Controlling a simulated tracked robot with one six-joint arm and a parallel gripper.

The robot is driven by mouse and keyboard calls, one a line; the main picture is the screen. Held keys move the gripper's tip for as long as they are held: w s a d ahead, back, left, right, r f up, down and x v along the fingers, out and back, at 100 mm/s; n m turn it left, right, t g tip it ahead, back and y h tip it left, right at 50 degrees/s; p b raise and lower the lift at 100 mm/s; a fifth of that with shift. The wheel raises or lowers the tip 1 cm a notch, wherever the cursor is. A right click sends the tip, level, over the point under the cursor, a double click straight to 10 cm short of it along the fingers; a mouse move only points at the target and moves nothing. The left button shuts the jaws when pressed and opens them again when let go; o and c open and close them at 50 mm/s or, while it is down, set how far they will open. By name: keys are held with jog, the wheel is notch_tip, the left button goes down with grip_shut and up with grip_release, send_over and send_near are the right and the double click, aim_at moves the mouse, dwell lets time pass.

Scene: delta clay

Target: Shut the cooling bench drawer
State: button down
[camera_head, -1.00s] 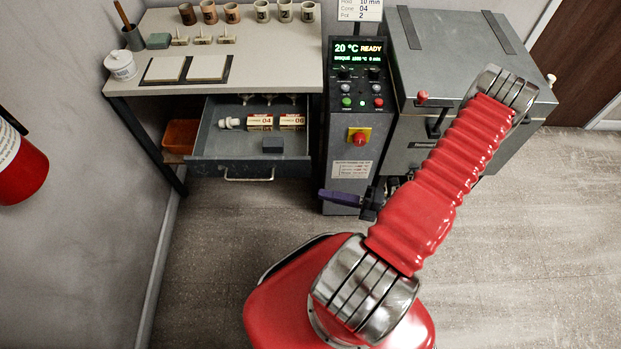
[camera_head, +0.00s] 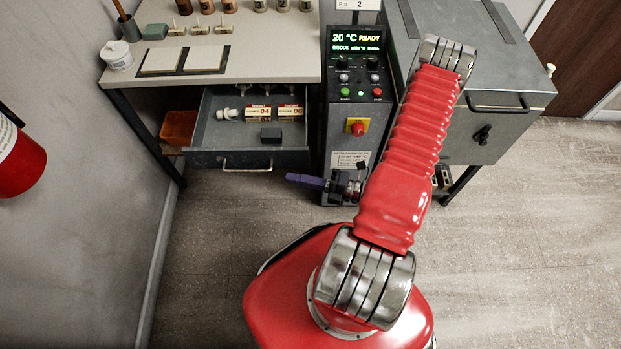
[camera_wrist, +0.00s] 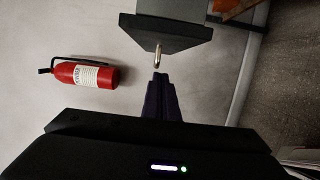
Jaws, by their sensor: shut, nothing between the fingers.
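The cooling bench drawer (camera_head: 204,158) is pulled open below the bench top in the head view, with a metal bar handle (camera_head: 246,165) on its front. It holds two labelled boxes, a white fitting and a small dark block. My gripper (camera_head: 290,177) is shut and empty, its purple fingers pointing left, to the right of the handle and slightly nearer me. In the wrist view, the shut fingers (camera_wrist: 159,76) point at the handle (camera_wrist: 157,54) on the dark drawer front (camera_wrist: 172,37). Whether they touch the handle I cannot tell.
The control panel (camera_head: 357,90) and grey kiln (camera_head: 460,75) stand right of the drawer. The bench top (camera_head: 270,50) carries tiles and small pots. A red fire extinguisher (camera_head: 18,160) hangs on the left wall. The floor before the drawer is clear.

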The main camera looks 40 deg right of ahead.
aim_at(296, 142)
jog(key=shift+w+d, duration=0.3)
jog(key=shift+w, duration=0.35)
jog(key=shift+w+d, duration=0.35)
jog(key=shift+w, duration=0.25)
jog(key=shift+w+d, duration=0.3)
jog(key=shift+w, duration=0.35)
jog(key=w+d, duration=0.1)
jog(key=w, duration=0.1)
jog(key=w+d, duration=0.2)
jog(key=w, duration=0.1)
jog(key=w+d, duration=0.2)
jog(key=shift+w+d, duration=0.15)
jog(key=shift+d, duration=0.05)
